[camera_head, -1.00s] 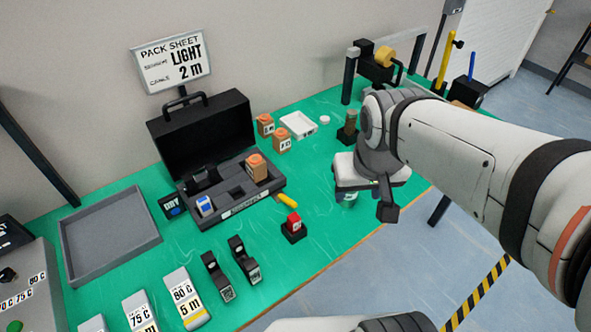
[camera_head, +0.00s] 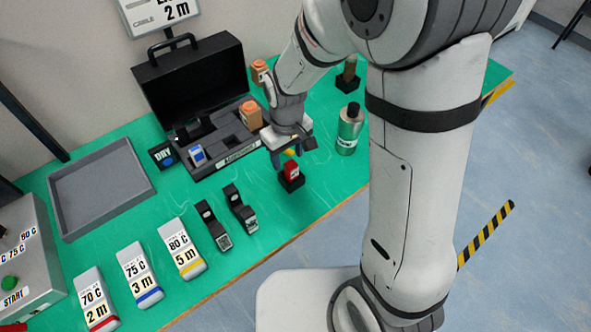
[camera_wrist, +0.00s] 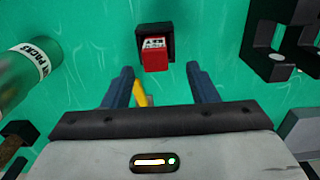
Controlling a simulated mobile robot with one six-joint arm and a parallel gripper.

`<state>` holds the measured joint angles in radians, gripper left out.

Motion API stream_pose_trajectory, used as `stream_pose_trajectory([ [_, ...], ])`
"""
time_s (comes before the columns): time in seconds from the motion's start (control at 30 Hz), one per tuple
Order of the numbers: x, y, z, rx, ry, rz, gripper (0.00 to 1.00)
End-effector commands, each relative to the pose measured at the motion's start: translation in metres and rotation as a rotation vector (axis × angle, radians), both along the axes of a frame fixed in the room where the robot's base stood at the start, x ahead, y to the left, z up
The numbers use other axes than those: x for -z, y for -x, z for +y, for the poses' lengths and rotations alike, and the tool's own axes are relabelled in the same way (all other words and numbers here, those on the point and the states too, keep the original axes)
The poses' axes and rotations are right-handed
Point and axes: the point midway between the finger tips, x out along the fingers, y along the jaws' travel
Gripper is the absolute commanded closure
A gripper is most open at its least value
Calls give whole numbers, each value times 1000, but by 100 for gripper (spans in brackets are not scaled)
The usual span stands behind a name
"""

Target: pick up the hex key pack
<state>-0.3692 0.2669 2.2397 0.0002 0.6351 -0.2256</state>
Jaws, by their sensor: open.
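A small red pack with a white label (camera_head: 291,171) stands in a black holder (camera_head: 291,185) on the green bench. My gripper (camera_head: 288,153) is above the bench, close behind the red pack. In the wrist view my gripper (camera_wrist: 160,78) has its blue fingers apart with nothing held. A yellow piece (camera_wrist: 141,94) lies on the bench below, near the left finger.
A green-and-silver bottle (camera_head: 349,130) stands right of my gripper. An open black case (camera_head: 196,88) with an orange-topped block (camera_head: 250,115) is behind left. Black stands (camera_head: 214,226) are front left. A grey tray (camera_head: 101,188) is far left. Bench between tray and stands is fairly clear.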

Motion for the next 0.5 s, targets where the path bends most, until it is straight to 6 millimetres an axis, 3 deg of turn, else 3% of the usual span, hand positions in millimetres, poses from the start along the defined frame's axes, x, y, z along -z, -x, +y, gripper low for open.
stream_pose_trajectory([
  [0.3,42,0,-7,1,1,3,47],
  [0.5,48,0,-7,1,0,0,47],
])
